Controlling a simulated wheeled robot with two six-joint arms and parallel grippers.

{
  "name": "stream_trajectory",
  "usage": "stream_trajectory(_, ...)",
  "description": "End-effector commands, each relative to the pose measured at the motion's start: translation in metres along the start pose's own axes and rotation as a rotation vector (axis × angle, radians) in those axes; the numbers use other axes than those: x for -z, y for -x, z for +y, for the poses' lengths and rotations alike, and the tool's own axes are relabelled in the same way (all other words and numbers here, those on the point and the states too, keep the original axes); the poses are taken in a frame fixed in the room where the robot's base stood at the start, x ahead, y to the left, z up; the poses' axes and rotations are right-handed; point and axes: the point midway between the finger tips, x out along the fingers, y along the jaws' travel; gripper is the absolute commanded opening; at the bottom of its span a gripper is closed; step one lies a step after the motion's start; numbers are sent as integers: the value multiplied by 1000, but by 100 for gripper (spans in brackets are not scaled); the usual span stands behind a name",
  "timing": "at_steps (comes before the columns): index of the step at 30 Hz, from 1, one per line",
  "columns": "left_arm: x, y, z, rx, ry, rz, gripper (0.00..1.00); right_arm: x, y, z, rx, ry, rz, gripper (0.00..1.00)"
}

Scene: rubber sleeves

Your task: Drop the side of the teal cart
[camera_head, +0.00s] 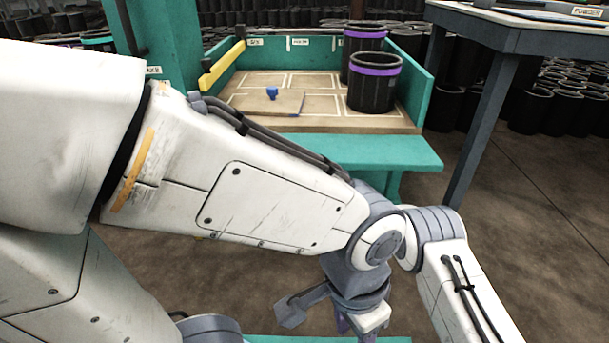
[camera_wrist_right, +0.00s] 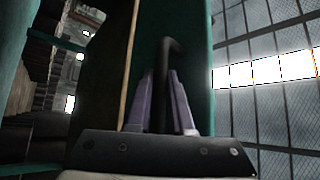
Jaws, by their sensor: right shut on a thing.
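The teal cart (camera_head: 423,92) stands ahead in the head view, with teal walls around a wooden deck. A teal ledge (camera_head: 360,152) runs along its near edge. In the right wrist view, my right gripper (camera_wrist_right: 164,85) is shut on a black hooked handle (camera_wrist_right: 171,48). A teal panel (camera_wrist_right: 198,45) with a wooden edge rises right behind the fingers. A large white arm comes in from the left in the head view. A gripper (camera_head: 354,325) with purple fingers shows below its joint, cut off by the frame; its jaw opening is hidden.
Two black tubs (camera_head: 374,92) with purple bands stand at the deck's right. A small blue object (camera_head: 272,92) lies on the deck. A yellow bar (camera_head: 222,67) is on the left wall. A grey table (camera_head: 480,30) stands at right; bare floor (camera_head: 540,220) lies before it.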

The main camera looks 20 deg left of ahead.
Motion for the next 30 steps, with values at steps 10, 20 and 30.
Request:
stream_trajectory(10, 0, -4, 0, 0, 0, 0, 50, -4, 2, 7, 0, -2, -3, 0)
stream_trajectory(20, 0, -4, 0, 0, 0, 0, 50, -4, 2, 7, 1, -2, -4, 28)
stream_trajectory(30, 0, -3, 0, 0, 0, 0, 50, -2, 2, 5, 4, 0, -2, 50)
